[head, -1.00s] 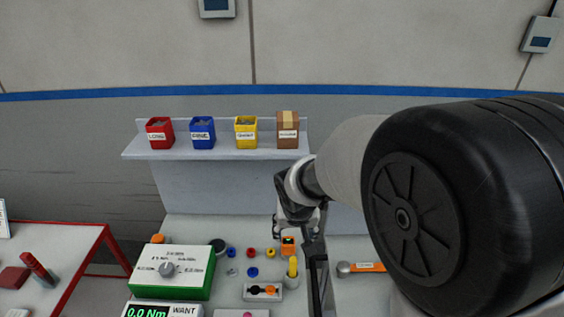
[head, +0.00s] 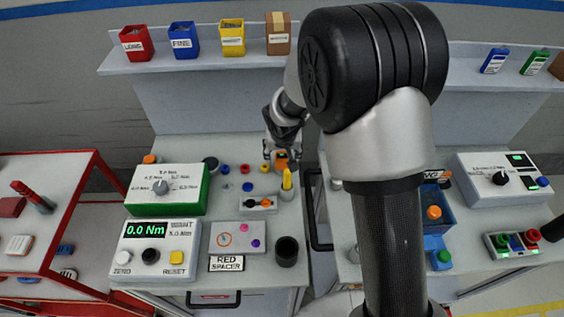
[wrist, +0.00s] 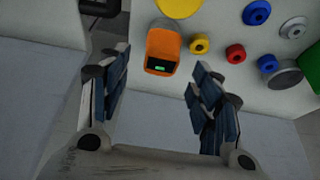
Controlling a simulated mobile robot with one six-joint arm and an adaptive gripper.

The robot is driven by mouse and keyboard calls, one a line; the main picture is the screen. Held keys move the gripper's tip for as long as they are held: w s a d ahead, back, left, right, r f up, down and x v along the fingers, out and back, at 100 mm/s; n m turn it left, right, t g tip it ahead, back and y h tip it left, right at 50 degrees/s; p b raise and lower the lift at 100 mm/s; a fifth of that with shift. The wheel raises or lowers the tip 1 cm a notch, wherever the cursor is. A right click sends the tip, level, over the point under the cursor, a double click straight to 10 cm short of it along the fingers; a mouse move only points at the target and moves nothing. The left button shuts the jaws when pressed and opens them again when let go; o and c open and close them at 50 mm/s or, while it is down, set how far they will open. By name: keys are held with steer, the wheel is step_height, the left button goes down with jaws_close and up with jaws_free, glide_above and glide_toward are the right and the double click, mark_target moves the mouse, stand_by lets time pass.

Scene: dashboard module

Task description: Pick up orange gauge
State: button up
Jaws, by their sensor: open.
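The orange gauge (wrist: 162,50) is a small orange block with a dark face and a green display. It stands on the light bench top, and in the head view it shows (head: 282,160) just under my gripper. My gripper (wrist: 158,66) is open and empty. In the wrist view the gauge lies between and slightly beyond the two fingertips, apart from both. In the head view my gripper (head: 280,152) partly covers the gauge.
Small round yellow, red and blue parts (wrist: 235,53) lie right of the gauge in the wrist view. A yellow upright piece (head: 287,180) stands close by in the head view. A green-edged dial box (head: 165,205) and a dark cup (head: 287,250) share the bench.

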mark_target(282, 156)
steer(key=b+x, duration=0.1)
steer(key=x, duration=0.3)
steer(key=shift+w+f, duration=0.1)
steer(key=shift+f, duration=0.3)
steer(key=c, duration=1.2)
